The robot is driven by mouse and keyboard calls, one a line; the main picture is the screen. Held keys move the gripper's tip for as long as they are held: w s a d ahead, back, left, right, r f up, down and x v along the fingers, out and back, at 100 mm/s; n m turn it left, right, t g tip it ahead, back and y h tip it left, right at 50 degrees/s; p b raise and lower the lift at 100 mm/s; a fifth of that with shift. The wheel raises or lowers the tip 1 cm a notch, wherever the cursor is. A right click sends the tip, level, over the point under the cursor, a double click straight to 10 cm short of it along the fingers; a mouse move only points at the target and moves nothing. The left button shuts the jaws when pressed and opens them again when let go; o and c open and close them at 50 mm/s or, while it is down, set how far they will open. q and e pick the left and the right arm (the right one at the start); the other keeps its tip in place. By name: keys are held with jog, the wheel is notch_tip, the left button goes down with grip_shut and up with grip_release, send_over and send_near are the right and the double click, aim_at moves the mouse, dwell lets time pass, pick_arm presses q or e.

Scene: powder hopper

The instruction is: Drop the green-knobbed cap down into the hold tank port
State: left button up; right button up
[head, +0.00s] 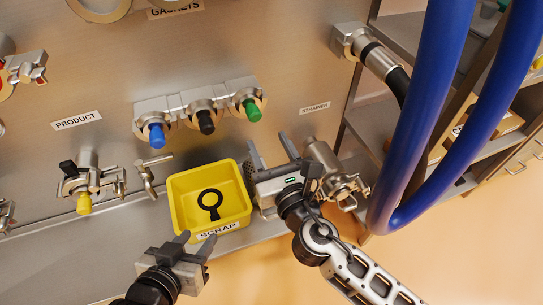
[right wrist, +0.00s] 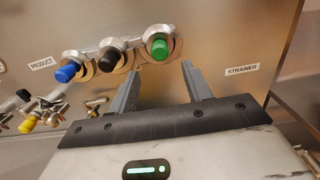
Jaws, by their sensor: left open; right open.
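The green-knobbed cap (head: 252,110) sits in the rightmost of three steel fittings on the panel. It also shows in the right wrist view (right wrist: 159,48), above and between the fingertips. My right gripper (head: 269,147) is open and empty, below and a little right of the cap, apart from it. In the right wrist view its fingers (right wrist: 161,72) point toward the panel. My left gripper (head: 196,242) is open and empty in front of the yellow scrap bin. No port labelled as the hold tank can be read in these views.
Blue-knobbed (head: 157,134) and black-knobbed (head: 206,122) caps sit beside the green one. The yellow scrap bin (head: 178,207) holds a black ring with a tab. A steel fitting (head: 330,165) stands close right of my right gripper. Blue hoses (head: 418,110) hang at the right.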

aim_at(256, 118)
jog(key=x, duration=0.9)
jog(key=shift+w+a+r, duration=0.1)
jog(key=shift+w, duration=0.25)
jog(key=c, duration=0.7)
jog(key=shift+r, duration=0.1)
